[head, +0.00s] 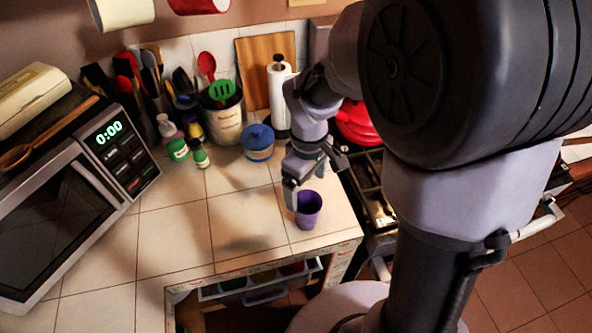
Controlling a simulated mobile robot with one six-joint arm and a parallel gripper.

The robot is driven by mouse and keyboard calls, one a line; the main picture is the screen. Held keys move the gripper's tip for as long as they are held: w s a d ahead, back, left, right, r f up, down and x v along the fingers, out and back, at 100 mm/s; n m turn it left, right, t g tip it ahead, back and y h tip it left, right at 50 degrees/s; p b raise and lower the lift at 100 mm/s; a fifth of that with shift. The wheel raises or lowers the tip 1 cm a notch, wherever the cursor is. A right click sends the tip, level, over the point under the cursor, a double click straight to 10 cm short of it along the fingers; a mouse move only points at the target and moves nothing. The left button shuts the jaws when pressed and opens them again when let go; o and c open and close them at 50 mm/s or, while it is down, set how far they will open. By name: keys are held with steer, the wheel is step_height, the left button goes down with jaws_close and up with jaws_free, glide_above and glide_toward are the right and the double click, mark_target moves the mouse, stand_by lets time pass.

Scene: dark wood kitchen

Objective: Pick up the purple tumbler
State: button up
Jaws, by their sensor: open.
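The purple tumbler (309,211) stands upright on the tiled counter, near its front right corner, with its open top showing. My gripper (306,190) is open and points down at the tumbler. One finger overlaps the tumbler's left rim in the picture, and the other shows behind it to the right. I cannot tell whether the fingers touch the tumbler or straddle its wall.
A blue lidded pot (257,143) stands behind and left of the tumbler. A utensil crock (224,119), small bottles (178,149) and a paper towel roll (279,88) line the back. A microwave (75,195) fills the left. The counter's front middle is clear.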

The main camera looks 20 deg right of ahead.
mark_target(307, 204)
steer(key=f+b, duration=0.1)
steer(key=f, duration=0.3)
steer(key=f+b, duration=0.2)
steer(key=f, duration=0.2)
steer(key=shift+d+f, duration=0.2)
steer(key=shift+f, duration=0.2)
steer(key=shift+s+r, duration=0.1)
steer(key=shift+c, duration=0.3)
steer(key=c, duration=1.3)
steer(key=shift+c, duration=0.2)
steer(key=shift+r, duration=0.15)
